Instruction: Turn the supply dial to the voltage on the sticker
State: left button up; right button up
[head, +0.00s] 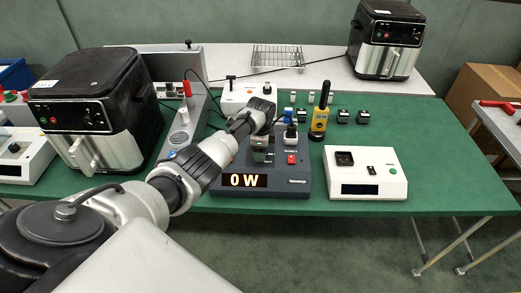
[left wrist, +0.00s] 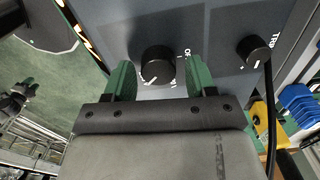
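My left gripper (head: 262,150) reaches over the box from the left. In the left wrist view, a black dial (left wrist: 157,66) with a white pointer line sits between the two green fingers of my left gripper (left wrist: 160,80). The fingers are open, with a gap on each side of the dial. A second black knob (left wrist: 254,50) is to the right. I cannot make out the sticker. My right gripper is not in view.
A red switch (head: 291,159) is on the box front. A white box (head: 364,188) with a dark screen stands to the right. A black air fryer (head: 100,105) is left of my arm. The table's front right is clear.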

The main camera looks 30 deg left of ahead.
pick_arm(q)
jog(key=shift+o, duration=0.6)
notch_tip(320, 180, up, 11)
jog(key=b, duration=0.1)
jog(key=shift+f, duration=0.15)
jog(key=shift+f, duration=0.1)
